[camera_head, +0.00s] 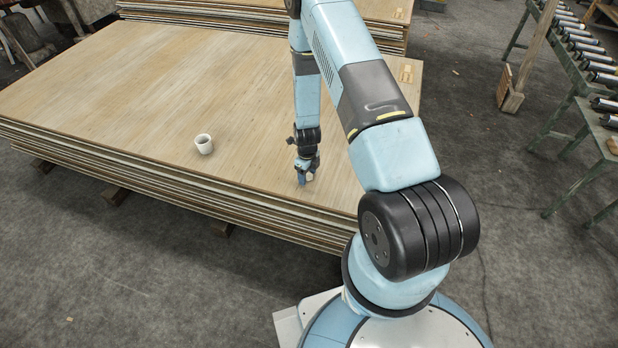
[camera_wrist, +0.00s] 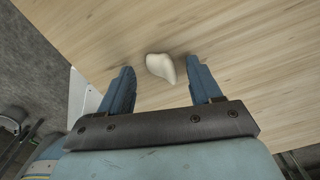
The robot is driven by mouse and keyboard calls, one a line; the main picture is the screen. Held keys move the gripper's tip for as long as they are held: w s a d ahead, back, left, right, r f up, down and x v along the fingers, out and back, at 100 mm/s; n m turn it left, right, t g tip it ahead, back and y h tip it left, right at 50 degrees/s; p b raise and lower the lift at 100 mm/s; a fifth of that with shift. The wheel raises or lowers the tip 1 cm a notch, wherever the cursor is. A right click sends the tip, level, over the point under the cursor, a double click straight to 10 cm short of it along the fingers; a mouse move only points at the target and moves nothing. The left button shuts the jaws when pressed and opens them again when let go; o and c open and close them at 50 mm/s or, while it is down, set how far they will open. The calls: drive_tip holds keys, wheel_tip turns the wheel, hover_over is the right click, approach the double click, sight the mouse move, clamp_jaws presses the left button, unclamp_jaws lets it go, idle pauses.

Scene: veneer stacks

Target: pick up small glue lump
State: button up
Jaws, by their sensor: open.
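The small glue lump (camera_wrist: 161,67) is a cream-coloured, rounded piece lying on the veneer stack (camera_wrist: 230,35) in the wrist view. My gripper (camera_wrist: 162,75) is open, with one blue finger on each side of the lump and visible gaps between. The lump sits near the level of the fingertips; I cannot tell the height of the fingers above the wood. In the head view, my gripper (camera_head: 306,180) points down at the near right part of the stack (camera_head: 120,90). A bit of the lump (camera_head: 310,176) shows beside the fingers there, mostly hidden.
Another veneer stack (camera_head: 270,14) lies behind. A green roller conveyor (camera_head: 580,75) stands at the right. The wood around the lump is clear.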

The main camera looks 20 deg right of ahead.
drive_tip(key=shift+f, duration=0.3)
drive_tip(key=c, duration=1.2)
drive_tip(key=shift+r, duration=0.1)
